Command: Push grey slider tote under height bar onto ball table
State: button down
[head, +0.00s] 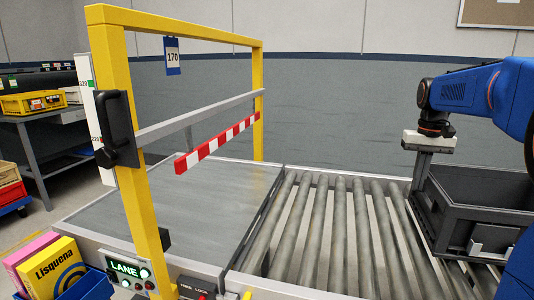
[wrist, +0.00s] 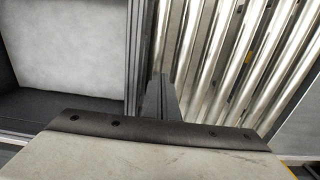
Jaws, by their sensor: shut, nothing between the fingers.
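The grey slider tote (head: 470,205) is a dark open box on the right end of the rollers in the head view, partly covered by my arm. The red-and-white height bar (head: 217,142) hangs level inside a yellow frame. Beyond the rollers, left, lies the flat grey ball table (head: 190,212); single balls cannot be made out. My gripper (head: 421,172) is shut, empty, pointing down at the tote's left side. In the wrist view the shut fingers (wrist: 161,98) are just on the roller side of the tote's wall (wrist: 137,45); whether they touch is unclear.
The bare rollers (head: 335,225) lie between tote and frame. The yellow frame (head: 110,80) carries a 170 sign (head: 172,57) and a black handle (head: 117,130). A LANE panel (head: 128,270) with green lights stands at the front.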

jog(key=s+d, duration=0.3)
jog(key=d, duration=0.7)
jog(key=s+d, duration=0.3)
jog(key=d, duration=0.8)
dwell(1.2)
jog(key=shift+a, duration=0.15)
jog(key=shift+w+a, duration=0.25)
jog(key=shift+a, duration=0.55)
jog(key=shift+w+a, duration=0.25)
jog(key=shift+a, duration=0.5)
notch_tip(320, 180, up, 8)
dwell(0.5)
